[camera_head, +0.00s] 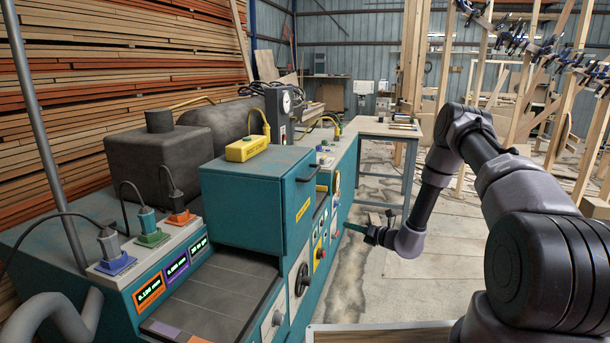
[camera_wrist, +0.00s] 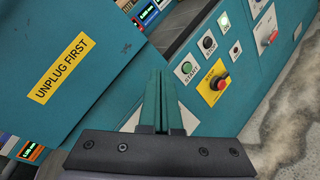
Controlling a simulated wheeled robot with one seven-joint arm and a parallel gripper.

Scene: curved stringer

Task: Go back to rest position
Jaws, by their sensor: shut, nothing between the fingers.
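My gripper (camera_wrist: 162,102) is shut and empty, its two teal fingers together in the wrist view. In the head view my gripper (camera_head: 350,228) points left toward the front panel of the teal machine (camera_head: 215,215). In the wrist view the panel has a green start button (camera_wrist: 187,67), a black stop button (camera_wrist: 209,43) and a red knob on a yellow plate (camera_wrist: 219,82). These lie beyond the fingertips. I cannot tell the exact gap between fingertips and panel.
A teal box with a black handle (camera_head: 255,195) stands on the machine. A workbench (camera_head: 388,130) stands behind. Wooden frames (camera_head: 580,150) with clamps stand at right. Stacked planks (camera_head: 110,70) fill the left wall. Concrete floor (camera_head: 430,275) is open beside the machine.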

